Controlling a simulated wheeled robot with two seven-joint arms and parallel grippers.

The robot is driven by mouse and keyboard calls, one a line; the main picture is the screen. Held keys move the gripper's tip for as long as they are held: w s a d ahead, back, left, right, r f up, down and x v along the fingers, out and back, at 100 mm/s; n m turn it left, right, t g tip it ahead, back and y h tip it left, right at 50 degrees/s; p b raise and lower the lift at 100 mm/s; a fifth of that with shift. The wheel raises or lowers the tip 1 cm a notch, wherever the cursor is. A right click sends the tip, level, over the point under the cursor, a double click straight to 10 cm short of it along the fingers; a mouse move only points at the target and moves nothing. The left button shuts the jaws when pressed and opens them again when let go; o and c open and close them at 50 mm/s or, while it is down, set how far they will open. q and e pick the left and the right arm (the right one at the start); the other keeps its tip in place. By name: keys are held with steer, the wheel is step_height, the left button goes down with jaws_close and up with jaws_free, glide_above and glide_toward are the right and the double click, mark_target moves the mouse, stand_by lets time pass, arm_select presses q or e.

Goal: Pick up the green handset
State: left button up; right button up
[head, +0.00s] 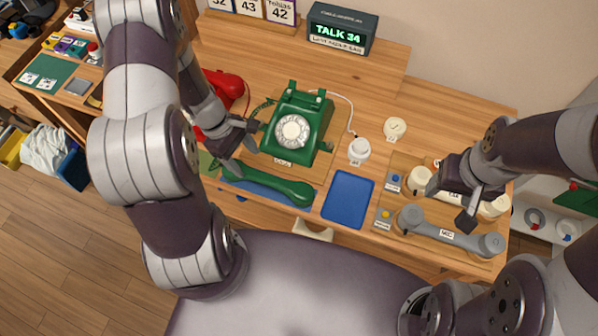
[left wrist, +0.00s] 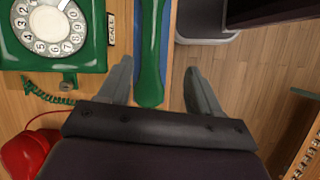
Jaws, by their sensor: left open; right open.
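The green handset (head: 270,184) lies on a blue mat (head: 302,200) at the table's front edge, in front of the green dial phone (head: 309,117). In the left wrist view the handset (left wrist: 152,45) runs between the two fingers. My left gripper (head: 233,158) is open at the handset's left end, and its fingers (left wrist: 160,88) stand apart on either side without visible contact. Part of the handset's left end is hidden by the gripper in the head view. My right gripper (head: 449,203) is open and empty above the grey handset (head: 452,235) at the right.
A red phone (head: 225,86) stands left behind my left arm; its red part also shows in the left wrist view (left wrist: 32,155). A blue tray (head: 347,197) lies right of the green handset. A lit TALK 34 sign (head: 340,32) stands at the back.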

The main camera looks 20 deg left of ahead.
mark_target(264, 177)
arm_select(q)
steer(key=shift+w+d+f+n, duration=0.25)
steer(key=shift+w+d+n, duration=0.35)
steer(key=shift+n, duration=0.1)
steer(key=f, duration=0.3)
steer(key=shift+s+f, duration=0.35)
steer(key=shift+s, duration=0.05)
steer(key=x, duration=0.3)
steer(key=d+x, duration=0.1)
steer(key=x, duration=0.1)
steer(key=shift+w+r, duration=0.1)
steer(key=shift+w, duration=0.25)
steer(key=x, duration=0.3)
steer(key=shift+a, duration=0.35)
steer(key=shift+w+d, duration=0.1)
arm_select(e)
steer(key=shift+a+r, duration=0.15)
steer(key=shift+r, duration=0.1)
arm_select(q)
steer(key=c, duration=1)
jaws_close()
arm_select(e)
steer(key=shift+s, duration=0.1)
